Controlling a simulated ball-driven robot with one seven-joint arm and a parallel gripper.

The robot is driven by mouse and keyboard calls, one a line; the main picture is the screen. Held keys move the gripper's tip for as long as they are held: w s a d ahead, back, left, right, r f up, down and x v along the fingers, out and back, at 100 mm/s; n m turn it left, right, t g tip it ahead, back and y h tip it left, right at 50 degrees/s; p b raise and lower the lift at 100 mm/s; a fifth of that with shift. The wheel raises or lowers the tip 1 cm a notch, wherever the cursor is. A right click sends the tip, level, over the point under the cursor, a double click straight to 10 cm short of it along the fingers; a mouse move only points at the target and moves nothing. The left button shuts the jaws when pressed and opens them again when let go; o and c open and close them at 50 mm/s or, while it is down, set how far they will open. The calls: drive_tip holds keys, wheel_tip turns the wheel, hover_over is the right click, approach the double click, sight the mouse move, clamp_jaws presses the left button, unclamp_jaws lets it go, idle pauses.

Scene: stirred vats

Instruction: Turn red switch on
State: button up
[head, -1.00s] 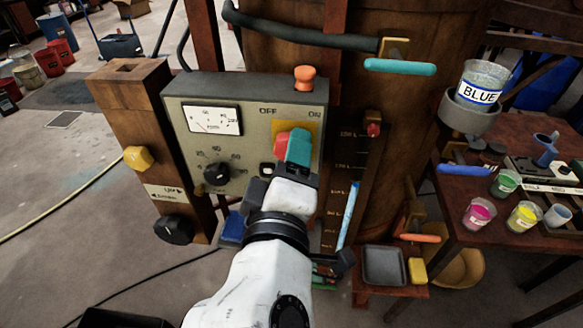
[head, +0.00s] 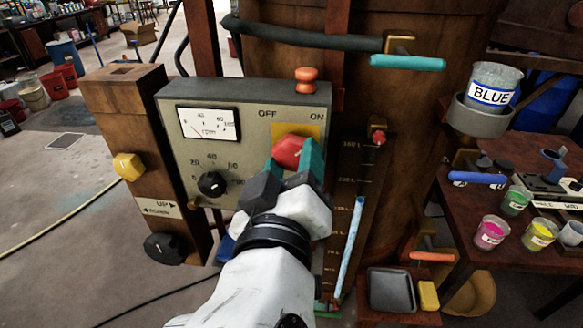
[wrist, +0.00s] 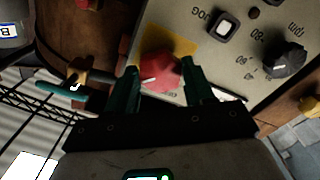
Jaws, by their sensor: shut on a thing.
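The red switch (head: 288,151) is a rotary knob on a yellow plate (head: 313,130) on the grey control box (head: 250,100), below the OFF and ON labels. My gripper (head: 293,164) has its teal fingers on either side of the knob and is shut on it. In the wrist view, the red switch (wrist: 168,70) sits between the two fingers of my gripper (wrist: 160,84), with a pale mark line on its face. The knob's lower part is partly hidden by the fingers in the head view, so its exact setting is hard to read.
The box also carries an orange button (head: 306,80) on top, a dial gauge (head: 208,122) and a black knob (head: 212,184). A wooden post with a yellow knob (head: 128,166) stands left. A level tube (head: 350,245) and a teal-handled lever (head: 408,63) are at right.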

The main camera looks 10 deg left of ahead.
drive_tip(key=shift+f, duration=0.1)
idle(0.3)
drive_tip(key=o, duration=1)
drive_tip(key=shift+o, duration=0.2)
drive_tip(key=s, duration=1)
drive_tip(key=shift+s+a+b, duration=0.2)
drive_tip(key=shift+s+b, duration=0.2)
drive_tip(key=shift+b, duration=0.05)
